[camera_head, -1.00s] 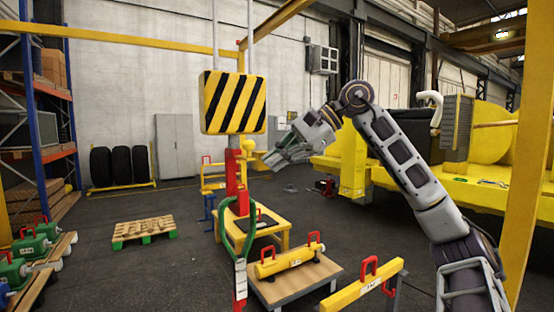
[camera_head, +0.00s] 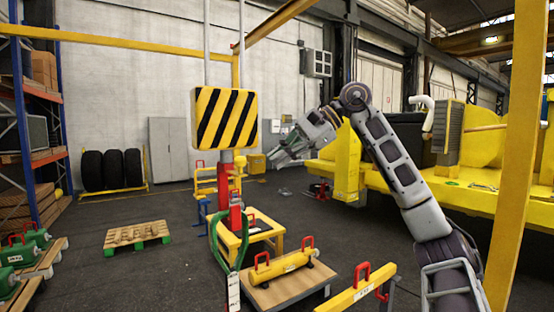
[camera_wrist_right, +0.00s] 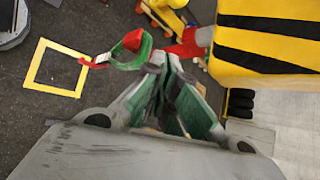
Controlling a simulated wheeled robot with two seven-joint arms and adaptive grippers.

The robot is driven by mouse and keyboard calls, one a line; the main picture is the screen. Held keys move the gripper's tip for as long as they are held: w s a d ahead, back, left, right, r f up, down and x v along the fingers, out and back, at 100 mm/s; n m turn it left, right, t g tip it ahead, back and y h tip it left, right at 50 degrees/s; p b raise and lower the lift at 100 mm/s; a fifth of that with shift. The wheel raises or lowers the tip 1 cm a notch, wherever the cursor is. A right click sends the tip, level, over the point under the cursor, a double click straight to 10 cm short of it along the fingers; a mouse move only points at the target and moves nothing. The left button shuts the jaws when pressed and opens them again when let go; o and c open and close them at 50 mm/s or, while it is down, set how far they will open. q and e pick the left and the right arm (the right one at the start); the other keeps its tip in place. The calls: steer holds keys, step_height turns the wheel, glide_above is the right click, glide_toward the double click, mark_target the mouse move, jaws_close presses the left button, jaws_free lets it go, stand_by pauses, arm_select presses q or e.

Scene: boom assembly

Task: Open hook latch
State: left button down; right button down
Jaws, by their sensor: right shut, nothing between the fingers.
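The crane's hook block (camera_head: 224,118) is yellow with black diagonal stripes and hangs left of centre in the head view; it fills the upper right of the right wrist view (camera_wrist_right: 268,40). Its red hook (camera_head: 226,180) hangs below, with a green sling (camera_head: 216,245) around its lower part. The red hook also shows in the right wrist view (camera_wrist_right: 188,46). The latch cannot be made out clearly. My right gripper (camera_head: 272,156) is shut and empty, apart from the hook, to its right in the head view. My left gripper is out of view.
A yellow cylinder with red handles (camera_head: 281,266) rests on a wooden-topped stand below the hook. A yellow beam with a red handle (camera_head: 350,297) is at the front. A pallet (camera_head: 138,234) lies at left. A yellow post (camera_head: 517,170) stands at right.

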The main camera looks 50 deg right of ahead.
steer(key=shift+w+d+r+p, duration=0.25)
steer(key=shift+d+r+p, duration=0.6)
steer(key=shift+d+r, duration=0.4)
